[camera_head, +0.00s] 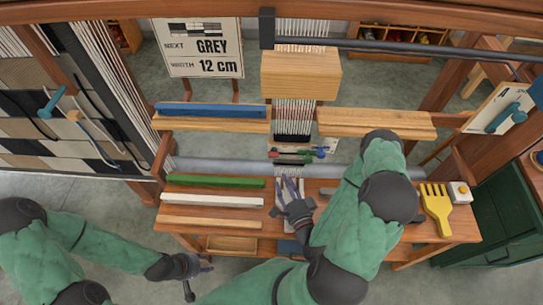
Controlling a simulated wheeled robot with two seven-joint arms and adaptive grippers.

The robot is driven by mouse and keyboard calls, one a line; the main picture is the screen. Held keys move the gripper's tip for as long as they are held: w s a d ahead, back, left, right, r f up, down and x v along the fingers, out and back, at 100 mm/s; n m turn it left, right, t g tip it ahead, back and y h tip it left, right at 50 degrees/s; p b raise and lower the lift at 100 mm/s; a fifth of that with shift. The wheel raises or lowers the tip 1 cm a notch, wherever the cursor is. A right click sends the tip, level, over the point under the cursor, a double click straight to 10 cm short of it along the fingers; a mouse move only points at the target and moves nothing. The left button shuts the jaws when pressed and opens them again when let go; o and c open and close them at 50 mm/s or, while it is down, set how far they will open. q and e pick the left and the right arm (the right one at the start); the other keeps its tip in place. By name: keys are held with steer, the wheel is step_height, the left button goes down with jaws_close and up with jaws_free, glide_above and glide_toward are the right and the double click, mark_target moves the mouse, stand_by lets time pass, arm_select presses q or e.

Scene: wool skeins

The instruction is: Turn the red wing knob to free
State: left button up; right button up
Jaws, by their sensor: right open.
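A small cluster of coloured parts sits on the loom's middle, just behind the grey roller (230,166). A red piece (290,152), likely the red wing knob, is among them, beside green parts and a blue knob (320,153). It is too small to tell which way its wings point. My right gripper (289,186) is open and empty over the front of the loom, in front of the roller and apart from the red piece. My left gripper (199,281) is open and empty low at the left, in front of the loom's bench.
Green (215,181), white (212,200) and blue (210,110) bars lie on the left side. A yellow comb (436,208) and a small box with a yellow button (459,191) are at the right. A green cabinet (500,225) stands far right.

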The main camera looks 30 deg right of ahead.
mark_target(274, 153)
steer(key=shift+w+d+r, duration=0.1)
steer(key=shift+w+d, duration=0.05)
steer(key=shift+w, duration=0.15)
steer(key=w+d+b, duration=0.1)
steer(key=w, duration=0.9)
steer(key=shift+d, duration=0.25)
jaws_close()
